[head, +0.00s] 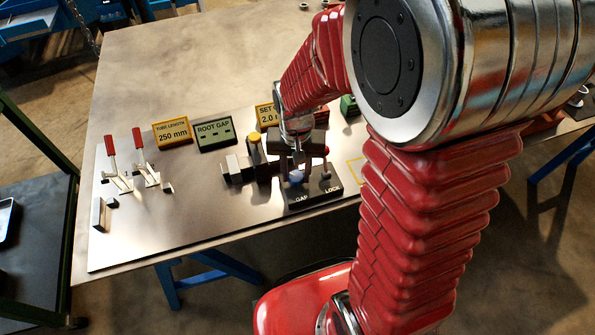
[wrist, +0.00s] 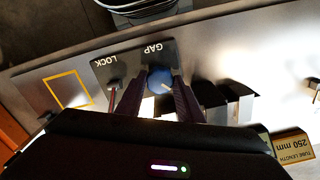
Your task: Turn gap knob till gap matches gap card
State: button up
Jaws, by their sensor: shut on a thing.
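The blue gap knob (head: 296,176) sits on a dark panel (head: 305,198) marked GAP and LOCK. In the wrist view the knob (wrist: 160,80) shows a pale pointer line, with the finger tips of my gripper (wrist: 161,85) closed on either side of it. My gripper (head: 297,168) comes down on the knob from above in the head view. A small red-handled lock control (head: 325,170) stands right of the knob. A green ROOT GAP card (head: 214,133) stands behind with dark marks. A yellow SET card (head: 266,115) reading 2.0 is partly hidden by my arm.
A yellow TUBE LENGTH card (head: 172,132) reads 250 mm. Two red-handled clamps (head: 146,165) stand at the left. Grey blocks (head: 238,168) and a yellow-topped post (head: 254,142) are left of the gripper. The plate's front left (head: 165,235) is clear.

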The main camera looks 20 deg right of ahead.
aim_at(296, 175)
jog(key=shift+w+r+m, duration=0.1)
jog(key=shift+w+m, duration=0.1)
jog(key=shift+m, duration=0.3)
jog(key=o, duration=1.1)
jog(key=shift+s, duration=0.15)
jog(key=shift+c, duration=0.2)
notch_tip(296, 175, up, 14)
jog(key=shift+f, duration=0.2)
